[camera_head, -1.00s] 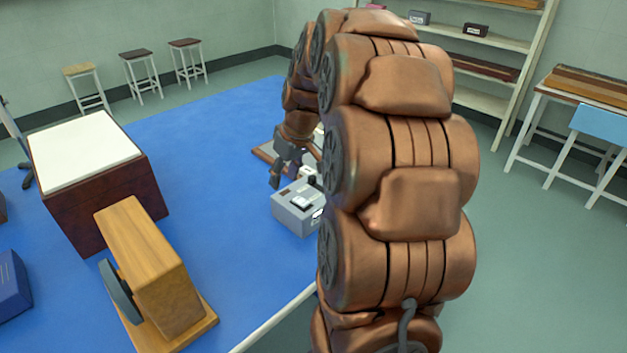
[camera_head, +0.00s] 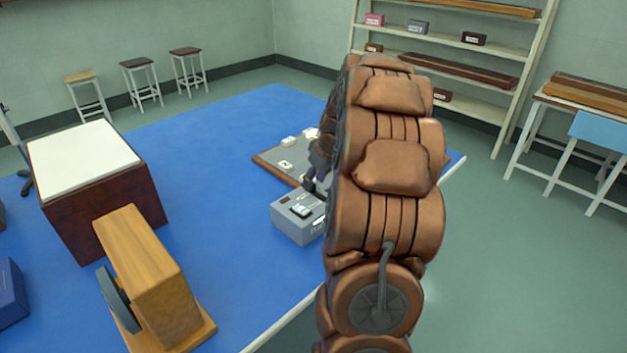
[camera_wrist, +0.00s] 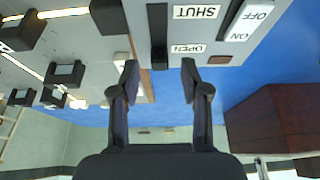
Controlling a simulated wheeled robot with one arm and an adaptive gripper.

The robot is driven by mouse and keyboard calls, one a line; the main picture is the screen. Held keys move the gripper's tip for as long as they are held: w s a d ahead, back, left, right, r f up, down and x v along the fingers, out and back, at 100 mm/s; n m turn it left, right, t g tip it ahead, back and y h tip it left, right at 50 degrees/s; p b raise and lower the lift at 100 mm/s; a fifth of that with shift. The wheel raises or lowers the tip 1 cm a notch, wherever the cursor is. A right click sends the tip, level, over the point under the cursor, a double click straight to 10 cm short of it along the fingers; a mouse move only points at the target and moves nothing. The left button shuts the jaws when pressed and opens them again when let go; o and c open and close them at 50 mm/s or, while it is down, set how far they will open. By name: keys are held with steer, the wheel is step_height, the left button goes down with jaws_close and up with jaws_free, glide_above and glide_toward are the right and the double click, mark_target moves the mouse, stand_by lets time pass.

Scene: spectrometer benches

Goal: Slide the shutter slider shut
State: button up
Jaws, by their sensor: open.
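The grey control box (camera_head: 290,222) sits on the blue bench top, left of my arm, and fills the top of the wrist view (camera_wrist: 190,75). A dark slot runs beside its labels SHUT (camera_wrist: 195,12) and OPEN (camera_wrist: 187,49), which read upside down. The dark shutter slider (camera_wrist: 160,58) appears at the OPEN end of the slot. My gripper (camera_wrist: 159,72) is open, its fingertips either side of the slider in the picture; contact cannot be told. In the head view, my arm hides most of the gripper.
A white rocker switch (camera_wrist: 246,22) marked ON and OFF is on the same box. A grey board with small blocks (camera_head: 275,163) lies behind it. A wooden block on a stand (camera_head: 150,265) and a white-topped dark box (camera_head: 85,155) stand left. Blue bench between is clear.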

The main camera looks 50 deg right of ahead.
steer(key=shift+x, duration=0.85)
jaws_close()
